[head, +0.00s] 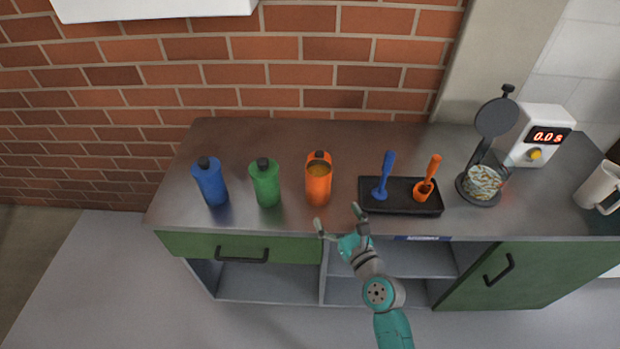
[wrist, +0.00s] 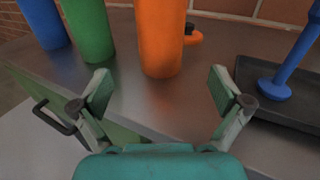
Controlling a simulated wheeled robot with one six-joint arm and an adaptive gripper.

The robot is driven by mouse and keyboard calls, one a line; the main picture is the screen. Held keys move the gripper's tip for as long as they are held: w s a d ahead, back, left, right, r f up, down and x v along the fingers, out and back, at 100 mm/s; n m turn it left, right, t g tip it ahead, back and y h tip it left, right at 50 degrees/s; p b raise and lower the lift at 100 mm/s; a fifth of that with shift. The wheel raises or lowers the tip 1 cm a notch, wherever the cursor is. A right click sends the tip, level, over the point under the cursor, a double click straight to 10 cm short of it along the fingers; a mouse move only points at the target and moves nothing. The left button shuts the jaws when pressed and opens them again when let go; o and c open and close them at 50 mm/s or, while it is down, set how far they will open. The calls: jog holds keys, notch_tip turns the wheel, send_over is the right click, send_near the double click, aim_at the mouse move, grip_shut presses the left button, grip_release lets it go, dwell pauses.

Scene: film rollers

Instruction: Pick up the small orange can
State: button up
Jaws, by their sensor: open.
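The orange can (head: 319,184) stands upright on the counter, right of the green can, with its top open. In the wrist view the orange can (wrist: 160,40) stands ahead of my gripper, between the lines of the two fingers, and its top is cut off by the frame. My gripper (head: 339,216) is open and empty at the counter's front edge, just in front of the orange can and apart from it. Its two spread fingers (wrist: 166,92) also show in the wrist view. A small orange piece with a black part (wrist: 193,38) lies behind the can.
A green can (head: 265,184) and a blue can (head: 211,184) stand to the left. A black tray (head: 400,207) with a blue and an orange upright tool is close on the right. Further right are a round dark-lidded device (head: 480,187), a white timer (head: 541,140) and a mug (head: 598,187).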

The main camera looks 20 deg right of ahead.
aim_at(323, 193)
jog(key=w, duration=0.4)
jog(key=w+a, duration=0.1)
jog(key=w, duration=0.1)
jog(key=shift+r, duration=0.1)
jog(key=shift+w+a+f, duration=0.15)
jog(key=shift+w, duration=1.2)
jog(key=shift+w+a+f, duration=0.1)
jog(key=shift+w, duration=1.2)
jog(key=c, duration=1.6)
jog(key=shift+c, duration=0.2)
jog(key=shift+r, duration=0.2)
notch_tip(323, 193, up, 10)
